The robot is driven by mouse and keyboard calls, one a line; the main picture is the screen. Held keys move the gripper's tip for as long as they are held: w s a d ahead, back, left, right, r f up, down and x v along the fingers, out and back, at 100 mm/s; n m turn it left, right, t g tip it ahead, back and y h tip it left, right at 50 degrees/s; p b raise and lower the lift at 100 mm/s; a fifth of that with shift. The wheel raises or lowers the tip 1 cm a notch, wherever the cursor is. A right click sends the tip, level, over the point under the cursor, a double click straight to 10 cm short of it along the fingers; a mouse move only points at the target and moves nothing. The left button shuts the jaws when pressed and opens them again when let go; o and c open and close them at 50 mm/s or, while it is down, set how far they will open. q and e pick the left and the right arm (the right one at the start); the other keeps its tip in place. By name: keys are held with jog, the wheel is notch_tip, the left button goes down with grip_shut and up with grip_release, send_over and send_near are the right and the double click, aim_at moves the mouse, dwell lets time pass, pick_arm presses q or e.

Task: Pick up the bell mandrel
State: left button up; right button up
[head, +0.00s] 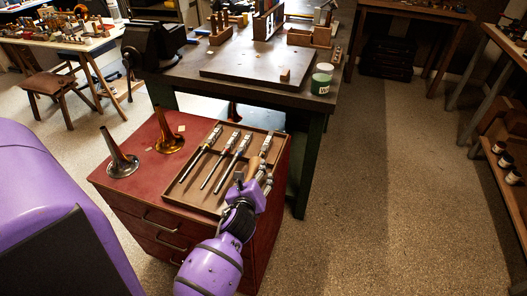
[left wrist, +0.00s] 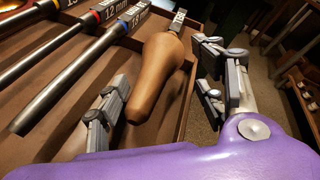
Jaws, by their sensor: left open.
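The bell mandrel, a tan wooden cone-like piece with a labelled end (left wrist: 162,62), lies in the right part of a wooden tray (head: 188,197) on a red drawer cabinet. In the head view the mandrel (head: 253,167) is partly covered by my left gripper. My left gripper (head: 254,180) is open over the tray's near right side. In the left wrist view its fingers (left wrist: 165,92) stand on either side of the mandrel's near end, with gaps visible; contact is not seen. My right gripper is not in view.
Several labelled steel rods (head: 224,163) lie beside the mandrel in the tray. Two horn bells, one dark silver (head: 121,163) and one brass (head: 168,141), stand on the cabinet (head: 121,189) left of the tray. A dark workbench (head: 215,92) stands behind. Floor at the right is clear.

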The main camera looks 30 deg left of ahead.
aim_at(260, 159)
pick_arm(q)
jog(key=x, duration=0.5)
jog(key=shift+r, duration=0.25)
grip_shut()
